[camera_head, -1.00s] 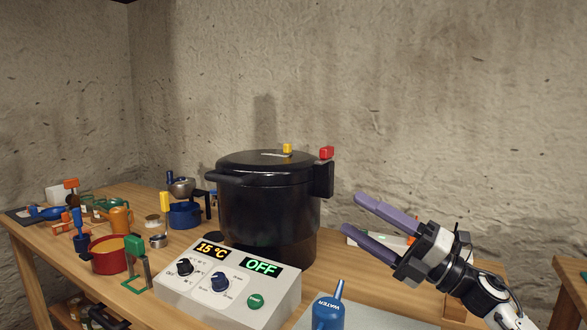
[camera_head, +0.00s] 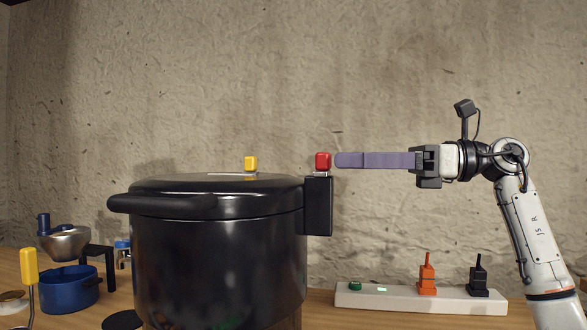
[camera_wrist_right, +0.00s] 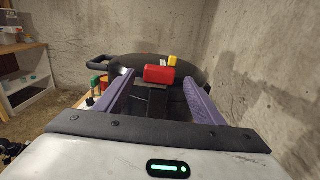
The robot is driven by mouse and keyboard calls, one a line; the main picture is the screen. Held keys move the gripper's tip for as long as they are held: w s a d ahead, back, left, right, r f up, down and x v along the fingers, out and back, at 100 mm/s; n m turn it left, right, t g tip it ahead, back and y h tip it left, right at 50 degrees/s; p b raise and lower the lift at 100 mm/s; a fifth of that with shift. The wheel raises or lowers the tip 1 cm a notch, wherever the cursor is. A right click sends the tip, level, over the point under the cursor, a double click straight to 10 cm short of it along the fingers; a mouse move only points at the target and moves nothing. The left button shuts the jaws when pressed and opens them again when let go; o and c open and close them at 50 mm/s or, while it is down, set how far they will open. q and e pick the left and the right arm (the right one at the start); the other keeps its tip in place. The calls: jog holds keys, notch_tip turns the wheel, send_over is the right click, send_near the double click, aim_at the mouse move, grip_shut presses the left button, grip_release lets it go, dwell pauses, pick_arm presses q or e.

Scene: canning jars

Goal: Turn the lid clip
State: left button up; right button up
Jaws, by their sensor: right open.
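The black canner pot (camera_head: 220,255) stands on the table with its black lid (camera_head: 215,184) on top. A red clip (camera_head: 323,161) sits above the black block (camera_head: 318,206) on the pot's right side. A yellow knob (camera_head: 251,163) stands on the lid. My right gripper (camera_head: 337,160) points left, level with the red clip and close to its right side. In the right wrist view the red clip (camera_wrist_right: 159,74) lies ahead, between the lines of the two open purple fingers (camera_wrist_right: 157,82). I cannot tell whether the fingertips reach past it. My left gripper is out of view.
A white power strip (camera_head: 420,298) with an orange plug (camera_head: 427,274) and a black plug (camera_head: 478,276) lies below my right arm. A blue pot (camera_head: 69,291) and a metal bowl (camera_head: 65,244) stand at the left. The wall is behind; air above the lid is clear.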

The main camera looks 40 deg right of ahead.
jog(key=p+x, duration=0.1)
jog(key=x, duration=0.8)
jog(key=shift+w+a, duration=0.1)
jog(key=shift+w, duration=0.05)
jog(key=c, duration=1)
